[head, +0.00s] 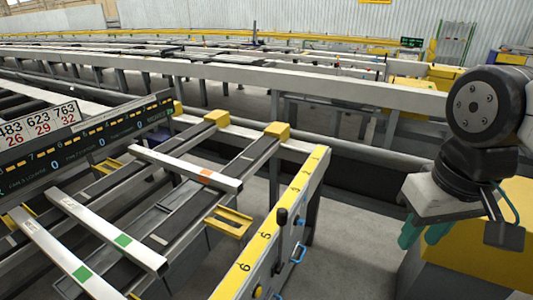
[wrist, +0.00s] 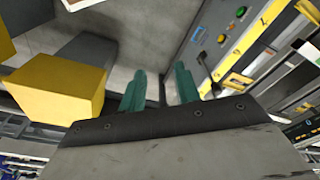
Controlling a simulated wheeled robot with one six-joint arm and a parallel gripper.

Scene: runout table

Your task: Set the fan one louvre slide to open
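My gripper (head: 422,235) has two teal fingers and hangs at the right of the head view, well right of the yellow-topped panel (head: 285,215). In the wrist view the fingers of my gripper (wrist: 160,88) are apart with nothing between them. A black knob (head: 282,216) stands on the panel's side, with blue handles (head: 299,253) nearby. I cannot tell whether this knob is the fan one louvre slide, nor read its setting. A dark display board (head: 85,140) at left has small lettering, too small to read surely.
Metal bars (head: 185,167) lie across the runout table at left. A yellow block (wrist: 58,88) is left of my fingers in the wrist view. A panel with coloured buttons (wrist: 222,38) is at upper right there. Grey floor (head: 335,255) lies open between panel and gripper.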

